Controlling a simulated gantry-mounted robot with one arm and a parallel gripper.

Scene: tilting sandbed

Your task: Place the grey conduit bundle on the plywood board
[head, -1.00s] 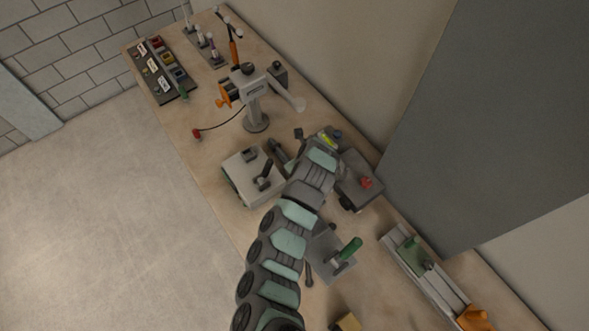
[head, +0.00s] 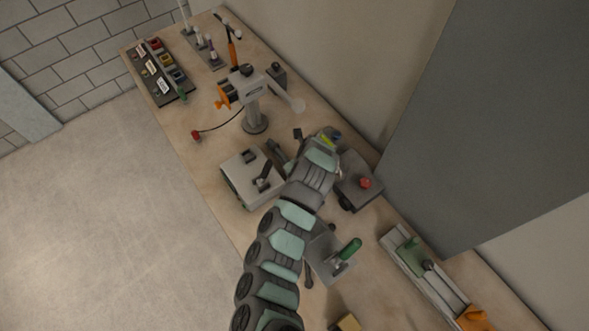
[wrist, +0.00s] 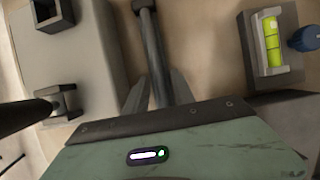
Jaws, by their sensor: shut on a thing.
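A dark grey rod-like piece, which looks like the grey conduit bundle (wrist: 152,45), runs up from between my fingers in the wrist view. My gripper (wrist: 157,88) has a finger on each side of it and is shut on it. In the head view the grey piece (head: 279,152) shows just left of my wrist, low over the bench; my wrist hides the fingers there. I cannot tell whether it touches the bench. I cannot clearly make out the plywood board; a small tan piece (head: 348,323) shows at the bottom edge of the head view.
A pale box with a black lever (head: 252,178) stands left of my wrist. A dark box with a red knob (head: 362,183) is to its right. A yellow level vial (wrist: 271,41) is close by. A green-handled plate (head: 335,254) and a metal channel (head: 425,275) lie nearer.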

